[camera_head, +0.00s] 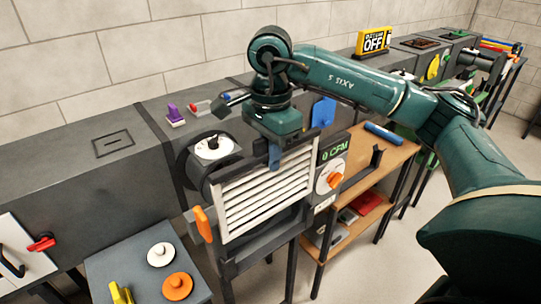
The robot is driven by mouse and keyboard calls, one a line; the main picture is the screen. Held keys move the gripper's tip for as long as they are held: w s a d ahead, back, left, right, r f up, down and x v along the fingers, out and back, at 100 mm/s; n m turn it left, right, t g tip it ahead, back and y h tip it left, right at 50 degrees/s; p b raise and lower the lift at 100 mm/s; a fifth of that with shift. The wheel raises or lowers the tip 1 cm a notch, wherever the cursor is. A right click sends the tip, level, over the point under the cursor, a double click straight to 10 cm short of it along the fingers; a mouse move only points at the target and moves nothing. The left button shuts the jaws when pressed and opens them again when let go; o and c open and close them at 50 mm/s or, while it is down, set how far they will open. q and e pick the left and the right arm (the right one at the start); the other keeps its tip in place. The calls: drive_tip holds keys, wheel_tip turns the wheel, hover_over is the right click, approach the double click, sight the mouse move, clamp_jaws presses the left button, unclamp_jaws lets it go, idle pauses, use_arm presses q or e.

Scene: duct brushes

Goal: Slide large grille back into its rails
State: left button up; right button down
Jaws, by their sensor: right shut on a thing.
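The large grille (265,192), a white slatted panel, stands upright at the front of a dark housing with a dark frame (224,245) around its lower and side edges. From this view I cannot tell how far the grille sits in the rails. My right gripper (275,156) reaches down from above, its blue fingers at the grille's top edge. It is shut on the grille; the fingers hide the exact grip. An orange handle (203,223) sticks out left of the grille. My left gripper is not in view.
Right of the grille are a "0 CFM" display (334,149) and an orange dial (330,177). A round white-faced gauge (213,147) is behind left. A grey table (130,262) with white and orange discs stands front left. A wooden shelf unit (375,160) stands at right.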

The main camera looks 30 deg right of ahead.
use_arm(q)
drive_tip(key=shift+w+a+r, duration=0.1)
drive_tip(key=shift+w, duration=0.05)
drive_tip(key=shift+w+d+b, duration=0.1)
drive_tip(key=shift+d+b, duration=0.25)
drive_tip(key=shift+b, duration=0.6)
use_arm(e)
drive_tip(key=shift+f, duration=0.95)
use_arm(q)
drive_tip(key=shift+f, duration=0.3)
